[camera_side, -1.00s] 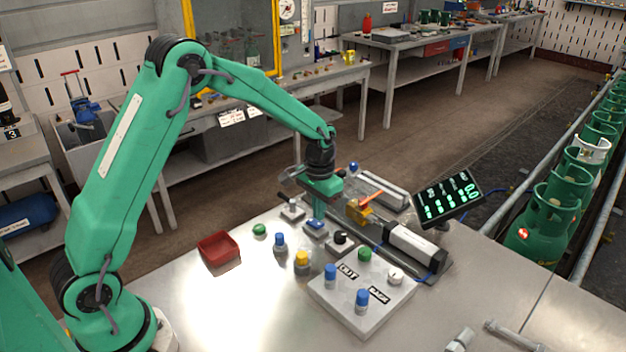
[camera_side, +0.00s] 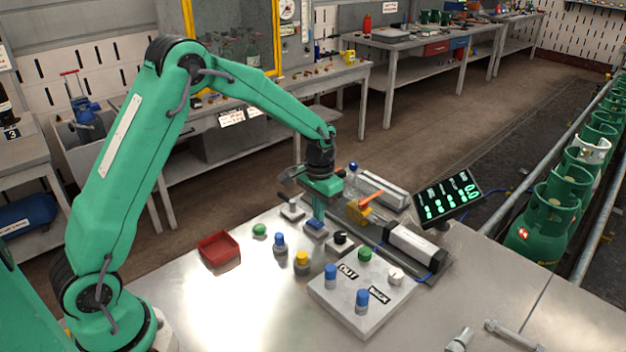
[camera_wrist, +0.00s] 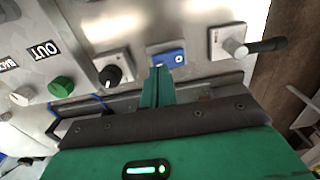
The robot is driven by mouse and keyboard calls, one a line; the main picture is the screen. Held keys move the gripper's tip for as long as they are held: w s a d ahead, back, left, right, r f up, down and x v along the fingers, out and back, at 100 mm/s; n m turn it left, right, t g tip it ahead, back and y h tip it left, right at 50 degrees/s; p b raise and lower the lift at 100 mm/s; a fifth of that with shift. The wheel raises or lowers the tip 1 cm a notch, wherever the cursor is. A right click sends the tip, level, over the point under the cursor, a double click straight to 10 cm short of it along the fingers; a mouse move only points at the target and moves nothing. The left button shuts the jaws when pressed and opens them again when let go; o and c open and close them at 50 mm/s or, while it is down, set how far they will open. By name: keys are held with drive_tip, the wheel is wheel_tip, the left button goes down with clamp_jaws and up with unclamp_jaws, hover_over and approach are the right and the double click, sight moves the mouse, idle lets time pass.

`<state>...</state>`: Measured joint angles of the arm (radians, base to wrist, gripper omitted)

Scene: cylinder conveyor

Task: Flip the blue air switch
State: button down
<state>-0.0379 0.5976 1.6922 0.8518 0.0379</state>
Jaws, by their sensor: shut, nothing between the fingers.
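The blue air switch (camera_side: 315,229) is a small blue rocker plate on the bench top. In the wrist view the blue air switch (camera_wrist: 175,57) shows a white round mark on its right part. My gripper (camera_side: 318,216) points down over the switch, with its green fingers shut and empty. In the wrist view the fingertips of my gripper (camera_wrist: 158,69) reach the left part of the switch and partly cover it. I cannot tell whether they touch it.
A black knob (camera_side: 341,237) stands close on the right and a lever (camera_side: 291,207) close on the left. A button box (camera_side: 362,300), a blue-topped button (camera_side: 279,243) and a yellow-topped button (camera_side: 302,262) stand nearer.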

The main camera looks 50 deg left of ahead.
sight(318, 224)
drive_tip(key=shift+f, duration=1.05)
idle(1.1)
drive_tip(key=shift+r, duration=3.55)
drive_tip(key=s+d+r+t, duration=0.1)
drive_tip(key=s+r+t, duration=0.2)
drive_tip(key=s+r, duration=0.95)
drive_tip(key=s+r+t, duration=0.2)
drive_tip(key=s, duration=1.2)
drive_tip(key=shift+d+t, duration=0.3)
drive_tip(key=shift+d, duration=0.15)
